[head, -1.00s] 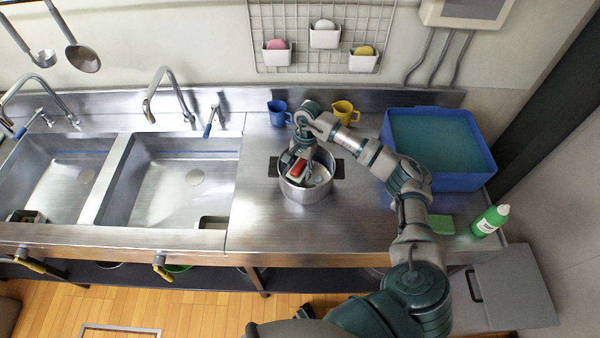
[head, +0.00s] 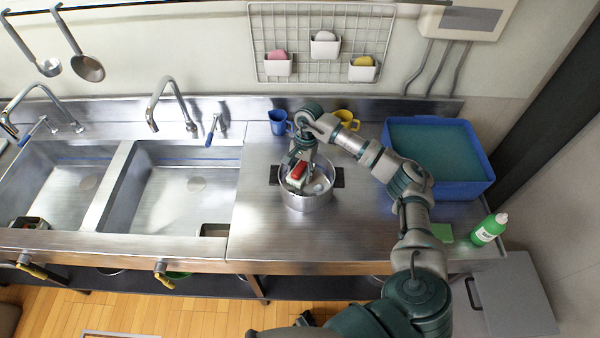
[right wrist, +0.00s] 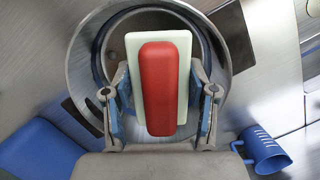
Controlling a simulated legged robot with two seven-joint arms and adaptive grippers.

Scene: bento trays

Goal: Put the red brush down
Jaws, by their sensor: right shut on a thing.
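The red brush (head: 298,171) has a red grip on a pale block. It also shows large in the right wrist view (right wrist: 158,88). My right gripper (right wrist: 160,105) is shut on it, one finger on each long side. In the head view my right gripper (head: 301,158) holds the brush over the steel pot (head: 307,203). The pot's rim surrounds the brush in the right wrist view; I cannot tell whether the brush touches the pot. My left gripper is not in view.
A blue cup (head: 278,122) and a yellow cup (head: 347,115) stand behind the pot. A blue tub (head: 450,190) of water, a green sponge (head: 442,232) and a green bottle (head: 489,229) are at right. Two sinks (head: 185,150) lie left. The counter before the pot is clear.

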